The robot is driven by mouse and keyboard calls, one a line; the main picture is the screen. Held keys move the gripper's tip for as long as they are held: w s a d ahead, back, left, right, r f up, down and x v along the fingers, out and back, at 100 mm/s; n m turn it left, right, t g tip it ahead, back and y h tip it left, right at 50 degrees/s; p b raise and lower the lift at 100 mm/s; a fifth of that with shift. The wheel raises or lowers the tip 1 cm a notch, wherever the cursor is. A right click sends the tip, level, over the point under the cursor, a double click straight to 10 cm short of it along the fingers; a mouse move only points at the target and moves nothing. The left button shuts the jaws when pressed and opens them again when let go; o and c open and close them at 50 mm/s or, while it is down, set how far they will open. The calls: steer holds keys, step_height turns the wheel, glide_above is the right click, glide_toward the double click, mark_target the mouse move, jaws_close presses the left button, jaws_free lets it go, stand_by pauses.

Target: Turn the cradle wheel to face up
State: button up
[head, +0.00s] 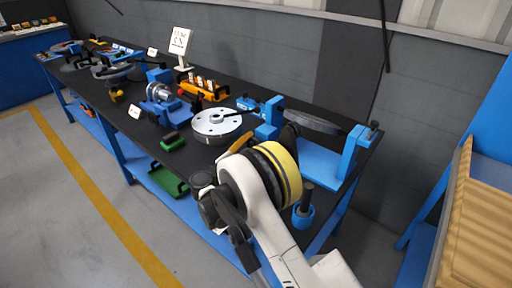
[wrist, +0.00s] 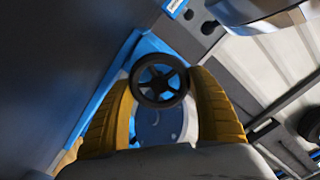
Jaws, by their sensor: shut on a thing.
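A black spoked handwheel (wrist: 159,84) is between the two yellow fingers of my gripper (wrist: 160,92) in the wrist view, and my gripper is shut on it. A blue rounded part lies behind the wheel. In the head view a blue cradle (head: 318,163) stands at the near right end of the bench. A dark grey disc (head: 312,122) sits between its posts, seen nearly edge-on. In the head view my wrist hides the handwheel and most of my gripper; one yellow finger (head: 240,144) shows.
The black bench top (head: 208,155) holds a silver flanged disc (head: 216,124), a green block (head: 172,141), an orange rack (head: 203,90) and a white sign (head: 180,41). A blue cup with a black peg (head: 303,210) stands close to my wrist. A wall runs behind the bench.

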steer(key=o, duration=1.2)
steer(key=shift+s+a, duration=0.1)
steer(key=v, duration=1.2)
